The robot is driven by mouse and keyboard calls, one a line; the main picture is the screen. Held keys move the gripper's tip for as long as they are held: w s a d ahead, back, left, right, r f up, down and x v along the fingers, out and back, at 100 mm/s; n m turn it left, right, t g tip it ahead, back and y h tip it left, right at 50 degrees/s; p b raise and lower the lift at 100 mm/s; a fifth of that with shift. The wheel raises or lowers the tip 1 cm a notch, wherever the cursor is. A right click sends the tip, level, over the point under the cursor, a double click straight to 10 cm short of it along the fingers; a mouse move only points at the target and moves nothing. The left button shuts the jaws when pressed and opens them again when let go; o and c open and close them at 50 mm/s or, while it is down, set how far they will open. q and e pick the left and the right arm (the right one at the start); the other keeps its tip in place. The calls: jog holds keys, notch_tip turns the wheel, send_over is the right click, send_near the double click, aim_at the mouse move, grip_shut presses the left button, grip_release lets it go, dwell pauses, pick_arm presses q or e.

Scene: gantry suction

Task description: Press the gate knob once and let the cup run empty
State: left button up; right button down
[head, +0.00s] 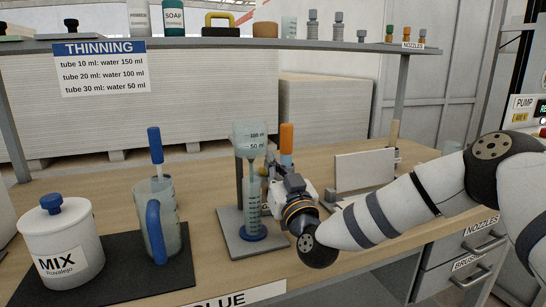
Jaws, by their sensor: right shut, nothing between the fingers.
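A clear cup (250,136) with 100 ml and 50 ml marks is held at the top of a small stand with a grey base plate (240,243). A narrow graduated cylinder (252,200) with a blue foot stands upright under the cup's tapered outlet. My right gripper (270,168) is shut and empty, close to the right side of the stand just below the cup. The gate knob cannot be made out behind it, and I cannot tell whether the fingers touch it. The liquid level in the cup is unclear. My left gripper is not in view.
A clear jug (162,220) with a blue handle and a white MIX pot (66,243) stand on a dark mat at left. An orange-capped bottle (287,138) is behind my right gripper. A THINNING sign (100,68) hangs from the shelf (190,43).

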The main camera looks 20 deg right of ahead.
jog(key=shift+f, duration=0.35)
